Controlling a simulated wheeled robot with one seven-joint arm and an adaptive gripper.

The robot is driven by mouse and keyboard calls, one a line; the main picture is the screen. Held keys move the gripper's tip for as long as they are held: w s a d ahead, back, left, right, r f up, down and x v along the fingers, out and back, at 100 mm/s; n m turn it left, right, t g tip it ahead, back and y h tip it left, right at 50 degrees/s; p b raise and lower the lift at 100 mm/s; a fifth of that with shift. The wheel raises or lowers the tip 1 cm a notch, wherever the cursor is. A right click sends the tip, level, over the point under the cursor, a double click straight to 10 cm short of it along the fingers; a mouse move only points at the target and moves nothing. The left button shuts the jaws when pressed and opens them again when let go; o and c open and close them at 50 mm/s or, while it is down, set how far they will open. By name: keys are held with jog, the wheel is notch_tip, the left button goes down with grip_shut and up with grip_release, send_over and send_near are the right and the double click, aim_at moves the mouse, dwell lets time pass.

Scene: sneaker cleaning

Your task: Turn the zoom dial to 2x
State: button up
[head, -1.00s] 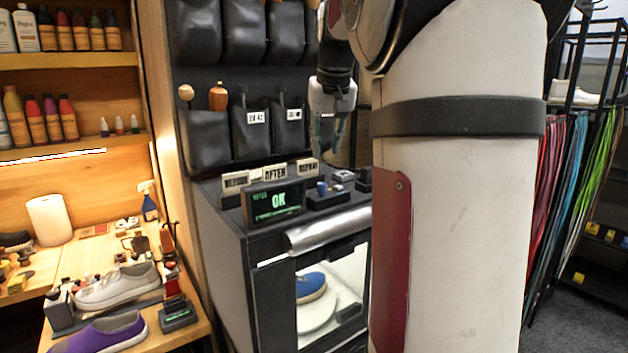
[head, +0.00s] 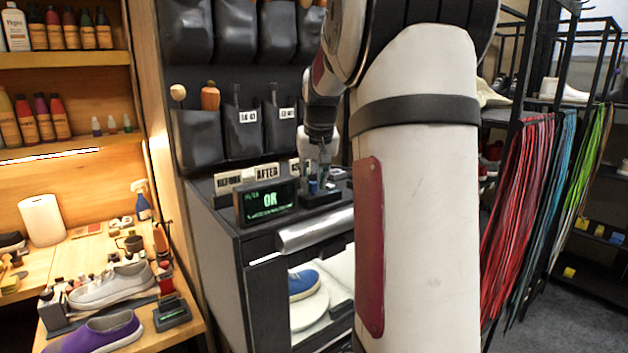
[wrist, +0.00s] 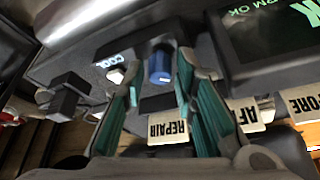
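A blue dial (wrist: 160,66) sits on a small black block on top of the dark cabinet (head: 228,222). In the head view the blue dial (head: 312,185) shows just right of the lit display, partly beside my gripper. My gripper (head: 323,184) points down over the block. In the wrist view my gripper (wrist: 158,72) is open, with its teal-padded fingers apart and the dial showing between their tips. I cannot tell whether either finger touches it. A small lit label (wrist: 114,60) is next to the dial, and its markings are hard to read.
A black display (head: 268,202) with green "OK" text stands close to the left of the dial. Cards reading BEFORE, AFTER (head: 266,172) and REPAIR (wrist: 168,128) stand behind. A small black piece with pale knobs (wrist: 68,97) sits on the dial's other side.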

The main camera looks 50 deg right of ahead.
grip_shut()
jog(key=shift+w+m+b, duration=0.1)
jog(key=shift+m+b, duration=0.3)
jog(key=shift+b, duration=0.1)
jog(key=shift+w+f+m+h+b, duration=0.1)
jog(key=shift+m+h+b, duration=0.2)
jog(key=shift+m+b, duration=0.4)
jog(key=shift+w+a+m+g+h+b, duration=0.1)
jog(key=shift+m+g+h+b, duration=0.35)
jog(key=shift+m+b, duration=0.8)
jog(key=m+g+b, duration=0.2)
jog(key=m+b, duration=0.1)
jog(key=m, duration=0.2)
jog(key=shift+m, duration=0.25)
grip_release()
